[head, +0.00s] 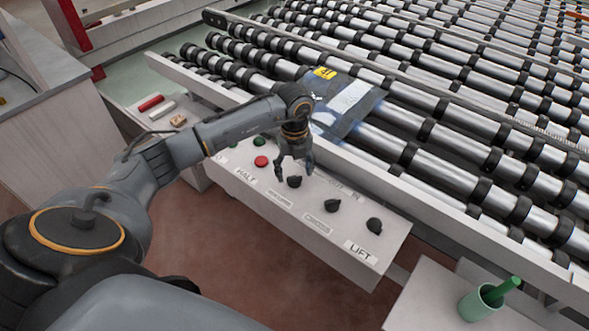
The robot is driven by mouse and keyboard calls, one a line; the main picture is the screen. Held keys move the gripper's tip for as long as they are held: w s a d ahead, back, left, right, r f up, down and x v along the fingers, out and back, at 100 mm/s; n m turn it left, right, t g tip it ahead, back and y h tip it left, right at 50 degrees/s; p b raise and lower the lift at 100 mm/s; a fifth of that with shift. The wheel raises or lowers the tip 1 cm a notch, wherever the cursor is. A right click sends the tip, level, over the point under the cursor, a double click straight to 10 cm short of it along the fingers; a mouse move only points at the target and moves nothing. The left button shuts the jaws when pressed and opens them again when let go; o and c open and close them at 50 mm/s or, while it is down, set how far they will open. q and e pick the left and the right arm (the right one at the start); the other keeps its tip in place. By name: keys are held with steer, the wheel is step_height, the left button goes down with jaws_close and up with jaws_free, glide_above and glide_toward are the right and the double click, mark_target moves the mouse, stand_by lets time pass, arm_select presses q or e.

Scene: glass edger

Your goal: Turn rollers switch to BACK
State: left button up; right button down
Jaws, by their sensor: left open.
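A pale control panel (345,235) runs along the front of the roller bed. It carries a red button (261,161), a green button (260,142) and three black rotary knobs: a left knob (294,181), a middle knob (332,205) and a right knob (374,225). Labels beside them include HALT and LIFT; the other labels are too small to read, so I cannot tell which knob is the rollers switch. My left gripper (294,174) is open and points down at the left knob, very close to it. Whether it touches is unclear. My right gripper is out of view.
The roller bed (430,130) fills the back and right. A dark sheet with a yellow label (325,73) lies on it behind my gripper. A green cup (481,304) stands on a white surface at lower right. Small items, including a red cylinder (151,103), lie at left.

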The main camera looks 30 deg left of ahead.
arm_select(q)
steer(key=shift+f, duration=0.6)
steer(key=c, duration=1.2)
steer(key=shift+o, duration=0.2)
